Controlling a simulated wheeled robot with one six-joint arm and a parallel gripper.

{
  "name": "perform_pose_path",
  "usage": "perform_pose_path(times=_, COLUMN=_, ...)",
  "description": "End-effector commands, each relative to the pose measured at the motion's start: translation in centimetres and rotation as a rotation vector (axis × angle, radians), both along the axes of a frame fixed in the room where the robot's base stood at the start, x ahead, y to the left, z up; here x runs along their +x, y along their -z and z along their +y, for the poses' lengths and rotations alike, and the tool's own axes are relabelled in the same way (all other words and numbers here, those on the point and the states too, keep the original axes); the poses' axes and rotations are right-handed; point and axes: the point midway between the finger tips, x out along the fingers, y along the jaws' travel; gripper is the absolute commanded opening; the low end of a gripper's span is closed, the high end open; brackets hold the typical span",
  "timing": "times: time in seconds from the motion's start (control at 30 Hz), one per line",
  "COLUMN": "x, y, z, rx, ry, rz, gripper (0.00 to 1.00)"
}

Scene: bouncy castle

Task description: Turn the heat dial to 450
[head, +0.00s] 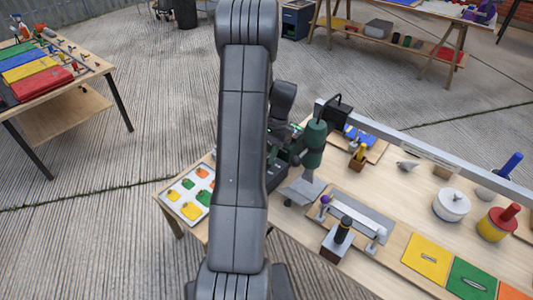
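A dark green, upright tool (315,143) stands on a grey base (302,190) on the wooden table. It may be a heat tool, but I cannot make out a heat dial or any numbers on it. My gripper (284,166) is just left of the green tool, largely hidden behind my arm. Its fingertips are not clear, and I cannot tell whether it touches anything. A black box with a handle (337,112) stands behind the green tool.
A metal rail (420,150) runs along the table's back edge. In front are a white roller on a stand (352,217), a black-handled block (339,238), a white lidded pot (451,205), a yellow pot (495,224) and a coloured-shape tray (187,196). Bare tabletop (400,205) shows mid-right.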

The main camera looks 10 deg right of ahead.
Motion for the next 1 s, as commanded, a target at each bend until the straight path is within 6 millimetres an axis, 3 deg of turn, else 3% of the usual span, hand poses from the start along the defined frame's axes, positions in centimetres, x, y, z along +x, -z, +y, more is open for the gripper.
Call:
perform_pose_path(times=0.6, x=-0.58, y=0.01, z=-0.18, rx=0.001, ry=0.551, rz=0.001, gripper=0.07)
perform_pose_path(times=1.0, x=-0.73, y=0.03, z=-0.19, rx=-0.001, ry=0.738, rz=0.001, gripper=0.07)
